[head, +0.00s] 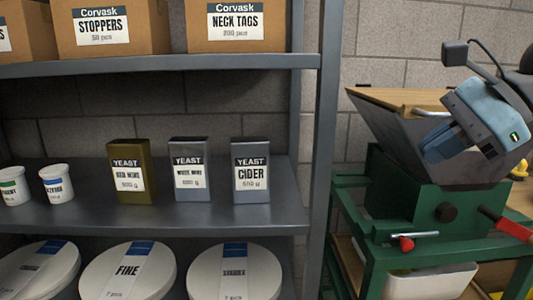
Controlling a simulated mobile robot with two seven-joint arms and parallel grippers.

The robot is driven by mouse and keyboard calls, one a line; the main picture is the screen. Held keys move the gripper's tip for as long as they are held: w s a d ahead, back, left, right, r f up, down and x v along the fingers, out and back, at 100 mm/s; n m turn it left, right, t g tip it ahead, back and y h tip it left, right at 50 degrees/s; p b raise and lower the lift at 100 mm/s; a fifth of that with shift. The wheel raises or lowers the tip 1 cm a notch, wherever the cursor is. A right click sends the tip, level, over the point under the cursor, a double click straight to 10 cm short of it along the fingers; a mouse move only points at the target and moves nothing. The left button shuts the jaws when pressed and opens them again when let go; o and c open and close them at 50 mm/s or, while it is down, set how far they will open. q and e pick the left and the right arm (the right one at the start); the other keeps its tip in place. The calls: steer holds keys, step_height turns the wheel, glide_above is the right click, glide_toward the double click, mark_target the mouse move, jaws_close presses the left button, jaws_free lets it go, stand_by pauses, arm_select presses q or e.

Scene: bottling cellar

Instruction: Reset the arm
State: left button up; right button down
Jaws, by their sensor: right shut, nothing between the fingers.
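My right gripper (436,148) is at the upper right of the head view, on a blue-grey arm link that comes in from the right edge. Its fingers point left and slightly down. They are shut with nothing between them. The gripper shows in front of the grey hopper of a green-framed machine; I cannot tell how near it is to the hopper. My left gripper is not in view.
The green machine (400,190) has a red-handled crank (505,226). At left, a grey metal shelf (215,212) holds yeast packs (250,170), small white tubs (56,184) and, lower, round white tubs (128,272). Cardboard boxes (235,30) stand on the upper shelf.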

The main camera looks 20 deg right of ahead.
steer(key=s+a+f+n+t+y+p, duration=0.15)
steer(key=a+f+n+t, duration=0.45)
steer(key=a+f+n, duration=0.7)
steer(key=a+f+n+t+y+p, duration=0.15)
steer(key=a+f+n+t, duration=0.35)
steer(key=a+f+n, duration=0.8)
arm_select(q)
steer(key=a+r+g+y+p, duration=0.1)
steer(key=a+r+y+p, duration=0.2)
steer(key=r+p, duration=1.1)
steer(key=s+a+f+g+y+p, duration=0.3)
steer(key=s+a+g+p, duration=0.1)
steer(key=p, duration=2)
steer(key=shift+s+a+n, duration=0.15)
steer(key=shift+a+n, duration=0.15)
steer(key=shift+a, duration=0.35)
arm_select(e)
steer(key=s+d+r+m+g+h, duration=0.2)
steer(key=s+d+r+g+h, duration=0.2)
steer(key=d, duration=0.5)
steer(key=shift+d+m+g+h, duration=0.3)
steer(key=shift+g+h, duration=0.6)
steer(key=shift+g, duration=0.3)
